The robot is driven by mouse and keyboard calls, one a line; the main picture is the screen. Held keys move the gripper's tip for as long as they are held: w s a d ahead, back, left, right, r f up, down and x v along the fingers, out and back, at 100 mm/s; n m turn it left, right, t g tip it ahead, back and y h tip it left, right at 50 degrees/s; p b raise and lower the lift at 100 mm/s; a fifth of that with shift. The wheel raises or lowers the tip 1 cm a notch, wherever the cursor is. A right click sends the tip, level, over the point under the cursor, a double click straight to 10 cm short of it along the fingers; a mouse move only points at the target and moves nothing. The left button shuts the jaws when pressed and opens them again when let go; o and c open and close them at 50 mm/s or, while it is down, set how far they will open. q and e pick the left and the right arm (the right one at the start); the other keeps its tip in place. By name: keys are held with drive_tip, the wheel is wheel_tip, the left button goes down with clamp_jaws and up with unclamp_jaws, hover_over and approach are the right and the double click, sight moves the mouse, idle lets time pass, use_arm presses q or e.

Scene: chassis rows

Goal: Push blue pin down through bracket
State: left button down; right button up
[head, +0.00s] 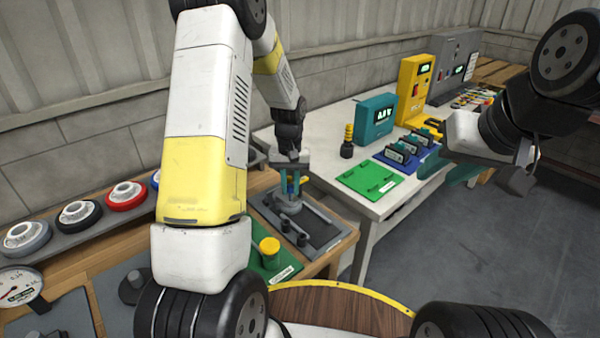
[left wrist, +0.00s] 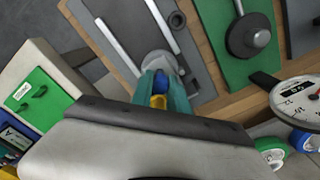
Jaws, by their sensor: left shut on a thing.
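My left gripper (head: 291,184) is over the grey fixture board (head: 336,230), pointing down. Its teal fingers are shut on the blue pin (left wrist: 160,78), with a yellow part (left wrist: 158,101) also between them. A light grey rounded piece (left wrist: 157,61), seemingly the bracket, is right at the fingertips in the left wrist view. The fingers hide most of the pin, so I cannot tell how deep it sits. My right gripper (head: 452,172) hangs at the right, away from the board, its teal fingers apart and empty.
A green board with a yellow knob (head: 269,246) lies in front of the fixture board. Coloured rings (head: 124,196) and a gauge (head: 18,287) are at left. A white table (head: 345,198) holds a green tray (head: 370,181) and several devices behind.

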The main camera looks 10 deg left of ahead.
use_arm(q)
drive_tip(key=shift+f, duration=1)
drive_tip(key=c, duration=1.2)
unclamp_jaws()
drive_tip(key=shift+r, duration=3.85)
drive_tip(key=shift+r, duration=0.15)
drive_tip(key=s+d+r+m+t+h, duration=0.15)
drive_tip(key=s+r+t, duration=0.25)
drive_tip(key=s+r, duration=1.45)
drive_tip(key=s, duration=0.1)
drive_tip(key=s+r+t, duration=0.1)
drive_tip(key=s, duration=0.1)
drive_tip(key=s+r+t, duration=0.1)
drive_tip(key=s, duration=0.1)
drive_tip(key=shift+s+d+m+h, duration=0.25)
drive_tip(key=shift+s+d+h, duration=0.1)
